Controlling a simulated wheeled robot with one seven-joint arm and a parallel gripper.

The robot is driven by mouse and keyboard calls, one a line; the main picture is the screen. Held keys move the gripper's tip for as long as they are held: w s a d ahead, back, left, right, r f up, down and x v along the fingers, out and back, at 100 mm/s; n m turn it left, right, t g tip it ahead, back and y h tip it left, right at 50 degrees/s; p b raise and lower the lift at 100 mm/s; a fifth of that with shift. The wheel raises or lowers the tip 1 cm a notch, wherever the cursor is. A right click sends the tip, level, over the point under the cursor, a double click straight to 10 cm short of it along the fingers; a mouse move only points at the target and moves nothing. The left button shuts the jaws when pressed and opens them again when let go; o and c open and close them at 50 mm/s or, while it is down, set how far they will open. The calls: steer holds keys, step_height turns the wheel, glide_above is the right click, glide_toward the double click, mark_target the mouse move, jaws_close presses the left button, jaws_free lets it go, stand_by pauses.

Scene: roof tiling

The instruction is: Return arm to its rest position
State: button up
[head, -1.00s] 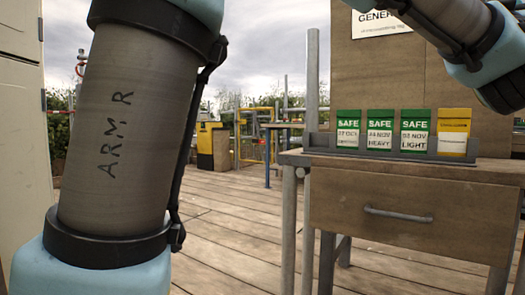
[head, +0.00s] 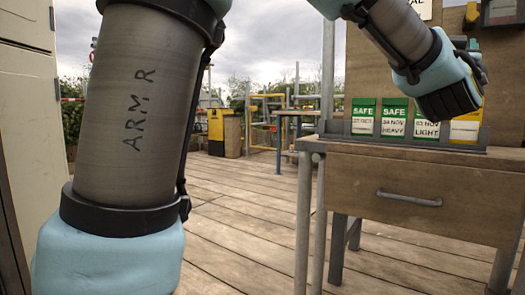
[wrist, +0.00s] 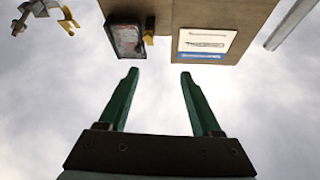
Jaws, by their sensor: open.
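My gripper (wrist: 160,72) shows in the wrist view with its two green fingers spread apart and nothing between them. It points up past a board against a cloudy sky. In the head view, a large grey arm link (head: 137,100) of mine marked "ARM R" stands upright at the left. A light blue and black wrist part (head: 442,78) of mine hangs at the upper right, in front of the board and partly over the tags. The gripper fingers cannot be made out in the head view.
A wooden desk (head: 385,180) with a drawer stands at the right, close to my arm. A rack (head: 400,141) on it holds green SAFE tags (head: 394,117) and a yellow tag (head: 464,129). A pale cabinet (head: 25,120) is at the left edge. The plank floor (head: 235,215) between is clear.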

steer(key=w+a+f+g+y+p, duration=0.1)
steer(key=w+a+f+g+y, duration=0.2)
steer(key=w+f, duration=0.35)
steer(key=w+a+f+y, duration=0.2)
steer(key=w+a+f, duration=0.4)
steer(key=f, duration=0.2)
steer(key=w+a+f+n+g+y, duration=0.2)
steer(key=a+f+y, duration=0.1)
steer(key=a+f, duration=0.3)
steer(key=w+a+f+n+g+y, duration=0.1)
steer(key=w+a+f+y, duration=0.1)
steer(key=a+f, duration=0.4)
steer(key=s+a+f+n+g+y+p, duration=0.1)
steer(key=s+a+f+g+y, duration=0.1)
steer(key=a+f, duration=0.4)
steer(key=s+a+f+n+g+y+p, duration=0.15)
steer(key=a+f, duration=0.25)
steer(key=a, duration=0.5)
steer(key=s+a+f+n+g+y, duration=0.35)
steer(key=s+a+f+g, duration=0.2)
steer(key=s+a, duration=0.55)
step_height(320, 180, up, 37)
steer(key=s+a+p, duration=0.1)
steer(key=a+p, duration=0.1)
steer(key=p, duration=3.6)
steer(key=shift+f+h, duration=0.2)
steer(key=shift+h, duration=0.1)
steer(key=shift+c, duration=0.4)
